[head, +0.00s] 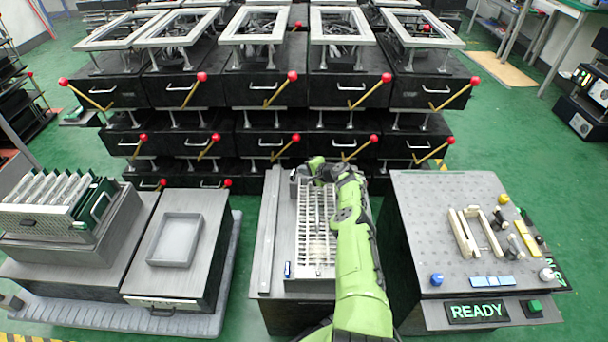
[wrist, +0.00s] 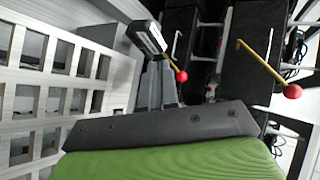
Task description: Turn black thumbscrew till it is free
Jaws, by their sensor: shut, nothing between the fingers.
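I cannot pick out the black thumbscrew for certain in either view. Small dark parts (head: 513,242) show beside a beige clamp-like fixture (head: 466,234) on the right-hand table, too small to identify. My gripper (wrist: 148,40) is shut and empty in the wrist view, its fingers pointing up the picture beside a pale slotted grid. In the head view my green arm reaches over the middle bench to the far end of the slotted rack (head: 316,242); the fingertips are hidden there.
Black drawer units (head: 264,88) with yellow, red-balled levers stand behind the benches. A grey tray (head: 175,240) lies on the left bench. The perforated right table (head: 425,205) carries a blue knob (head: 437,279); a READY sign (head: 477,311) is at its front. Green floor separates the benches.

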